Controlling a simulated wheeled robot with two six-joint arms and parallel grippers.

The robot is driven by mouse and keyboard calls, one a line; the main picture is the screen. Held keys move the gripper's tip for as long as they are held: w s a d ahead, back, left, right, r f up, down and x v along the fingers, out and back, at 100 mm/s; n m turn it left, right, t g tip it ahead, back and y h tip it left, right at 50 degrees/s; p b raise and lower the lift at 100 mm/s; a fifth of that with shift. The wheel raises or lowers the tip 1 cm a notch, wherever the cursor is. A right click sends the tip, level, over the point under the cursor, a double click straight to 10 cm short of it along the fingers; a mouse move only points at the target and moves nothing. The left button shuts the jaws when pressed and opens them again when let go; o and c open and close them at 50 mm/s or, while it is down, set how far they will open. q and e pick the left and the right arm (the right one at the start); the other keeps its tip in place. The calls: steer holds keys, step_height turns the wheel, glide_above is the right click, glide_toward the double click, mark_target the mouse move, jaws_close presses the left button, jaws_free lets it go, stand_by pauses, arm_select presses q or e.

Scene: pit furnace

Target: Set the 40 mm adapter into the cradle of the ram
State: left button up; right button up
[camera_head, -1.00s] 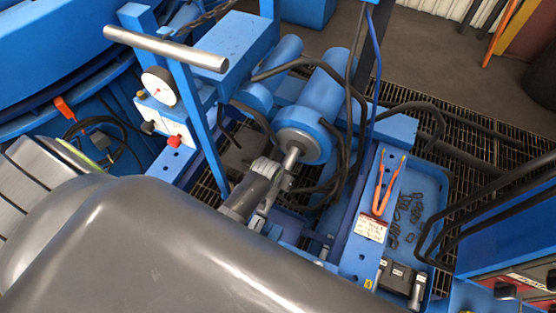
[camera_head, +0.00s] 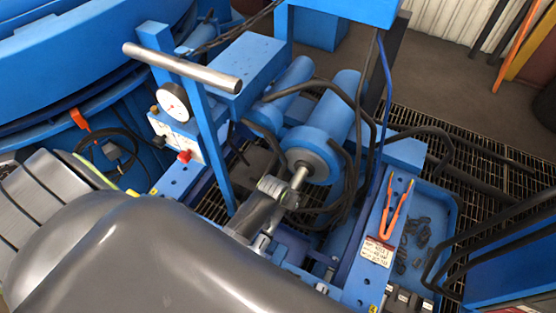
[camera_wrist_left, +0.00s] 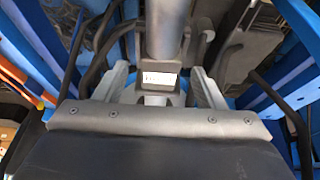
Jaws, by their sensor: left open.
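The ram is the blue cylinder (camera_head: 337,108) in the head view, with a bright rod (camera_head: 297,183) pointing down and left. A grey fitting (camera_head: 270,187) sits at the rod's end. My left gripper (camera_wrist_left: 158,70) is open in the wrist view, its two pale fingers apart. A dark block with a white label (camera_wrist_left: 158,81), apparently the adapter, lies between the fingers, in line with the rod (camera_wrist_left: 166,28). Gaps show on both sides of it. The cradle is largely hidden, so I cannot tell how the block seats. My right gripper is out of view.
Black hoses (camera_head: 360,150) hang beside the ram. A pressure gauge (camera_head: 173,102) and a steel bar (camera_head: 182,67) stand to its left. A blue tray (camera_head: 447,205) at right holds loose dark parts (camera_head: 416,240); orange-handled pliers (camera_head: 395,210) lie beside it.

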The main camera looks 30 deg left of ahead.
arm_select(q)
steer(key=p+v, duration=0.1)
steer(key=v, duration=1.4)
steer(key=shift+r+p, duration=0.25)
steer(key=shift+p, duration=0.05)
steer(key=shift+s, duration=0.15)
